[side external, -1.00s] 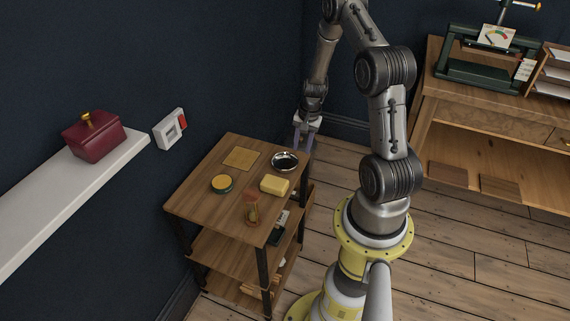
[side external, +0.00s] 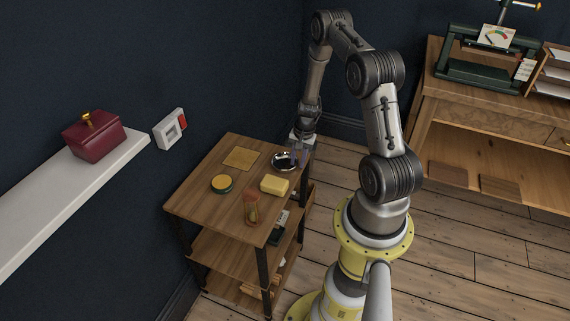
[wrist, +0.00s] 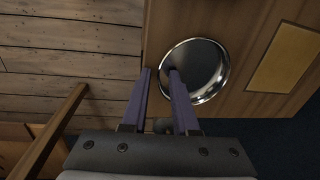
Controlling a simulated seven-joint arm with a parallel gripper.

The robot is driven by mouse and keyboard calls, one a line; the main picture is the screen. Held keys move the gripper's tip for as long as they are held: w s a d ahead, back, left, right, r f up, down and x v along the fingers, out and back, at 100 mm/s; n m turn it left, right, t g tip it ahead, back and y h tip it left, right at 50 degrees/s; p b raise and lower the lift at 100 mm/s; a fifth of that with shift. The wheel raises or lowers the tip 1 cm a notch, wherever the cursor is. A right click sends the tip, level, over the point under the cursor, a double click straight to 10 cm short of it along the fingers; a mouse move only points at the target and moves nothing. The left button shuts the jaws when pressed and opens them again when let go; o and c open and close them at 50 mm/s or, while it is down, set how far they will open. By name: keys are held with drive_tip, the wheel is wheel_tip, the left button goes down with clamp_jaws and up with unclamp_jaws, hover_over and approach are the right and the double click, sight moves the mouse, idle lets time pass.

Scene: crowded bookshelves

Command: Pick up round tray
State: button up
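The round tray (side external: 284,160) is a small shiny metal dish with a raised rim. It lies at the far right corner of the wooden cart's top. In the wrist view the tray (wrist: 208,68) shows whole except where a finger covers part of its left side. My gripper (side external: 298,155) is at the tray's right side in the side view. In the wrist view my gripper (wrist: 160,74) is open, with one finger over the tray's inside and the other outside its rim, so the left rim runs between them. I cannot tell whether either finger touches it.
The cart top (side external: 200,205) also bears a flat tan square (side external: 241,159), a round yellow-topped tin (side external: 222,184), a yellow block (side external: 274,185) and an hourglass-like item (side external: 251,207). A wall shelf (side external: 60,203) with a red box (side external: 94,137) is at left.

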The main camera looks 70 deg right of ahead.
clamp_jaws()
idle(1.2)
